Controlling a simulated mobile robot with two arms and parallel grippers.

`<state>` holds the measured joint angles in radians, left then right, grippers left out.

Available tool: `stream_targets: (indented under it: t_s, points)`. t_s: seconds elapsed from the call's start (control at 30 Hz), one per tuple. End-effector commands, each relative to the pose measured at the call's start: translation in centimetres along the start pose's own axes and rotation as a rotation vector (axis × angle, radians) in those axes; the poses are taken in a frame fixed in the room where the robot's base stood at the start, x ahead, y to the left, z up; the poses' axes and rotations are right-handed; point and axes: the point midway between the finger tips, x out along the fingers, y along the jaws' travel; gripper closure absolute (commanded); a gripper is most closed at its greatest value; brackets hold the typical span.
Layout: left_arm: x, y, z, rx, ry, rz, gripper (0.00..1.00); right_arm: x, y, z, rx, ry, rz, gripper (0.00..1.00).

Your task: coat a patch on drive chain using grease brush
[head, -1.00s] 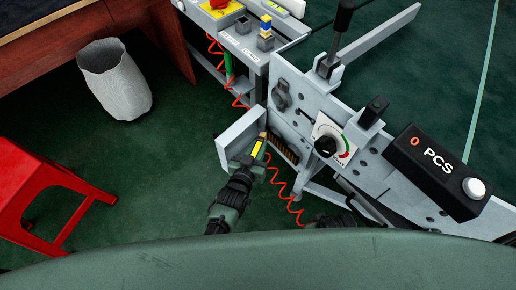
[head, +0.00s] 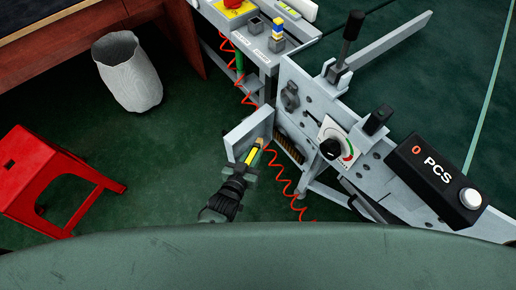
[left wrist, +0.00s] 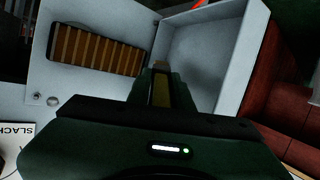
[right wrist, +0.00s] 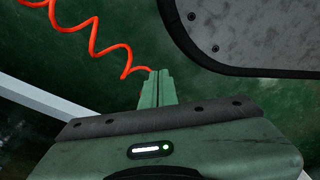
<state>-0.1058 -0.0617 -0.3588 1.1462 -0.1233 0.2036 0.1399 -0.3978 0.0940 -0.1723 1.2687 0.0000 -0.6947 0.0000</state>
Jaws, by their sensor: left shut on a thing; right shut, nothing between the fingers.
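The grease brush (head: 253,154) has a yellow handle and a tan tip. My left gripper (head: 247,165) is shut on it, just in front of the open grey hatch door. The brush (left wrist: 161,90) also shows between the fingers in the left wrist view. The drive chain (left wrist: 95,50) is a brown, striped band in a slot of the grey side panel, left of the brush. In the head view the chain (head: 289,150) lies right of the brush, apart from it. My right gripper (right wrist: 157,88) is shut and empty over the green floor; the head view does not show it.
The hatch door (head: 246,133) stands open beside the chain slot. A red coiled cord (head: 283,180) hangs below the panel. A dial (head: 332,150) and a PCS counter box (head: 435,178) sit on the conveyor. A red stool (head: 55,180) and a white bin (head: 130,75) stand left.

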Motion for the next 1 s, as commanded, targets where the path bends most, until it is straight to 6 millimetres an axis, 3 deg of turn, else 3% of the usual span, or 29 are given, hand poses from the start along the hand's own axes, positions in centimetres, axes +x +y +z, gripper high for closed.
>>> stream_targets:
  t_s: [0.57, 1.0]
  points:
    - [-0.9, -0.6, 0.1, 0.0, -0.001, -0.001, 1.0, 0.6, 0.0, 1.2, -0.002, -0.005, 0.0, 1.0]
    - [-3.0, -2.0, 0.6, 0.0, 0.001, 0.0, 1.0, 2.1, -0.2, 4.5, -0.006, -0.027, -0.003, 1.0]
